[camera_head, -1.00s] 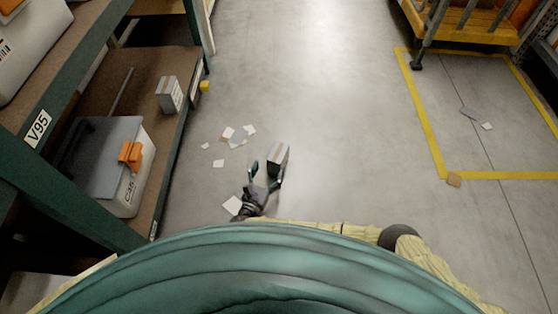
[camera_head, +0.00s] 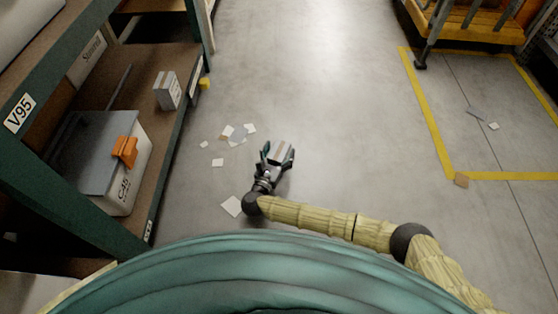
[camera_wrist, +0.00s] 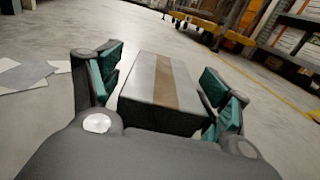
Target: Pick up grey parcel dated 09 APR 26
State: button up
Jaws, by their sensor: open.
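A small grey parcel (camera_head: 280,153) with a brown tape strip lies on the concrete floor, in the middle of the head view. In the wrist view the parcel (camera_wrist: 160,86) sits between the two green-padded fingers of my gripper (camera_wrist: 162,92). The fingers are open on either side of it, and a gap shows at the right. My gripper (camera_head: 277,158) reaches around the parcel in the head view. No date is readable on its visible faces. Another grey parcel (camera_head: 167,91) with a label stands on the lower rack shelf at left.
A rack (camera_head: 110,240) marked V95 stands at left, with a lidded grey bin (camera_head: 124,185) with orange clip. Paper scraps (camera_head: 231,206) lie left of my gripper. A yellow cart (camera_head: 480,25) stands at upper right near yellow floor lines (camera_head: 425,120).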

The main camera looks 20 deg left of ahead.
jog(key=c, duration=1.3)
jog(key=shift+r, duration=0.15)
